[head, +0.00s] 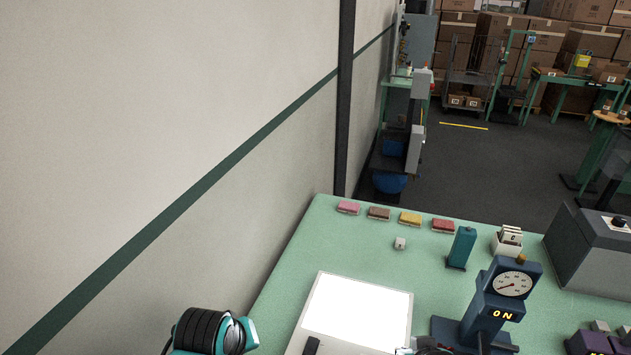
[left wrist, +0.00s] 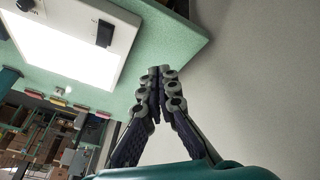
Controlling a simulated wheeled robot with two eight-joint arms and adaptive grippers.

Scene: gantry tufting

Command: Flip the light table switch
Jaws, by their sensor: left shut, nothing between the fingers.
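The light table (head: 408,305) is a pale framed panel, lit bright white, on the green bench. A small black switch (head: 311,346) sits on its left frame near the bottom of the head view. In the left wrist view the switch (left wrist: 104,33) stands out from the frame of the light table (left wrist: 122,52). My left gripper (left wrist: 158,70) is shut and empty, its tips apart from the switch and seen against the bench edge. Its fingers do not show in the head view. Grey parts at the bottom of the head view look like my right gripper (head: 427,347), mostly cut off.
A wall (head: 230,200) runs along the left. The bench (head: 290,262) is clear left of the panel.

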